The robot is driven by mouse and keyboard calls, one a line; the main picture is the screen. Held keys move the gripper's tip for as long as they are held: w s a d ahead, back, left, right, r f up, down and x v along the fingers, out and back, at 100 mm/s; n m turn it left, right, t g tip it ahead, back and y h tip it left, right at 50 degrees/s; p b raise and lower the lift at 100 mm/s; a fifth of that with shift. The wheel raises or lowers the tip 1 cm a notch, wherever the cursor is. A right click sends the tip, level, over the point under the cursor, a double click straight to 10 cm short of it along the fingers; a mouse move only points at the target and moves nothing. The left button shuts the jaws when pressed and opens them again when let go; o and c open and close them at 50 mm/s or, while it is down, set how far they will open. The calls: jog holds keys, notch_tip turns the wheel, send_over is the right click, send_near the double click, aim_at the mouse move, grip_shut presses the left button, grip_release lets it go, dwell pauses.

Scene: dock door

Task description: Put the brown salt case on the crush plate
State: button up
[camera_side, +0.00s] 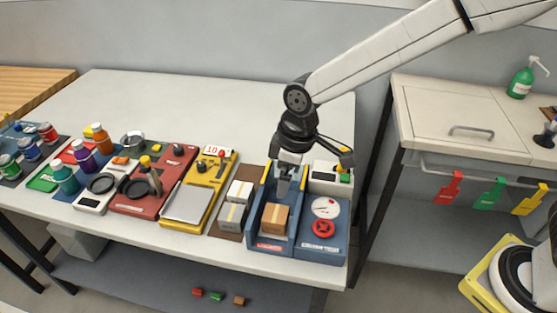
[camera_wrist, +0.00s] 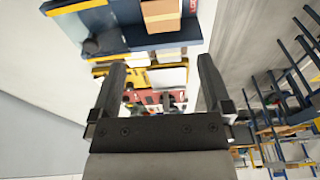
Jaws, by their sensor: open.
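The brown salt case (camera_side: 274,218) is a tan-brown box with a lighter stripe. It sits upright between the walls of the blue press bay (camera_side: 267,244), which I take to hold the crush plate; the plate itself cannot be told apart under the case. The case also shows at the top of the wrist view (camera_wrist: 161,14), in the blue bay (camera_wrist: 130,42). My gripper (camera_side: 283,184) is above and behind the case, apart from it. Its fingers (camera_wrist: 161,64) are spread with nothing held between them.
A blue panel with a white gauge (camera_side: 325,207) and red handwheel (camera_side: 323,228) adjoins the bay on the right. Pale boxes (camera_side: 233,216) stand left of it, then a yellow scale (camera_side: 187,203) and red station (camera_side: 150,190). The table's back area (camera_side: 180,100) is clear.

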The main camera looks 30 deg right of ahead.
jog(key=s+d+f+m, duration=0.1)
jog(key=s+d+m, duration=0.3)
jog(key=d, duration=0.6)
jog(key=s+d+f+m+t+h, duration=0.1)
jog(key=s+d+m, duration=0.3)
jog(key=s+d, duration=0.4)
jog(key=shift+d+m, duration=0.4)
jog(key=shift+d, duration=0.75)
